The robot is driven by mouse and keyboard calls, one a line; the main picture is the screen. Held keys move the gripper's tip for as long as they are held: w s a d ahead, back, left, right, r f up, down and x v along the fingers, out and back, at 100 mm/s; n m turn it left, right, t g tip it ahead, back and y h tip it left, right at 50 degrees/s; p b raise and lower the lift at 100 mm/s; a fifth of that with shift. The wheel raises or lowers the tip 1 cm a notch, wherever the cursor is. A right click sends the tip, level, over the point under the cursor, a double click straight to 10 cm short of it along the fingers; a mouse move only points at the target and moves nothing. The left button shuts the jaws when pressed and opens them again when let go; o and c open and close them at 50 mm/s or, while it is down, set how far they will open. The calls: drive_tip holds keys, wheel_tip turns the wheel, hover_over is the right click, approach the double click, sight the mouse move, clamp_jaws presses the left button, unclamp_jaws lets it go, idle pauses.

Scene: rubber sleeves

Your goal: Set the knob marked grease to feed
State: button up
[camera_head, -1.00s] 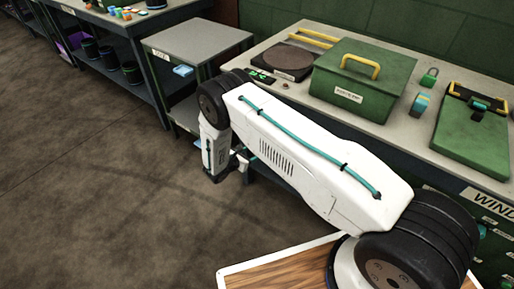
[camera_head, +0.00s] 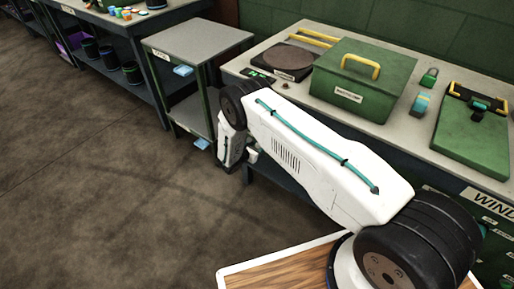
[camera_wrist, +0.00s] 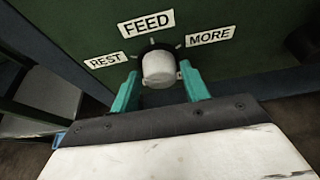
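A pale grey knob (camera_wrist: 158,69) with a dark base stands out from a green panel (camera_wrist: 85,25) in the wrist view. Around it are the labels REST (camera_wrist: 106,60), FEED (camera_wrist: 146,23) and MORE (camera_wrist: 210,36). A small light mark shows at the top of the dark base, below FEED; I cannot tell surely where the knob points. No grease marking is readable. My gripper (camera_wrist: 159,75) is open, with one teal finger on each side of the knob and narrow gaps between. In the head view the knob is hidden, and my wrist is by the bench's left end.
The bench (camera_head: 402,143) carries a green box (camera_head: 362,85) with a yellow handle, a dark round plate (camera_head: 288,60) and a green case (camera_head: 472,135). A grey two-shelf stand (camera_head: 196,42) is close left of my wrist. Open floor lies in front.

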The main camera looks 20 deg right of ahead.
drive_tip(key=c, duration=0.6)
drive_tip(key=shift+o, duration=0.2)
drive_tip(key=m+t, duration=0.1)
drive_tip(key=m, duration=0.1)
drive_tip(key=m+t+y, duration=0.1)
drive_tip(key=m, duration=0.1)
drive_tip(key=shift+s+d+t, duration=0.1)
drive_tip(key=shift+s+t, duration=0.05)
drive_tip(key=shift+t, duration=0.15)
drive_tip(key=m+t+y, duration=0.1)
drive_tip(key=m+t, duration=0.1)
drive_tip(key=m, duration=0.2)
drive_tip(key=shift+s+f, duration=0.1)
drive_tip(key=shift+f, duration=0.05)
idle(0.4)
drive_tip(key=o, duration=1)
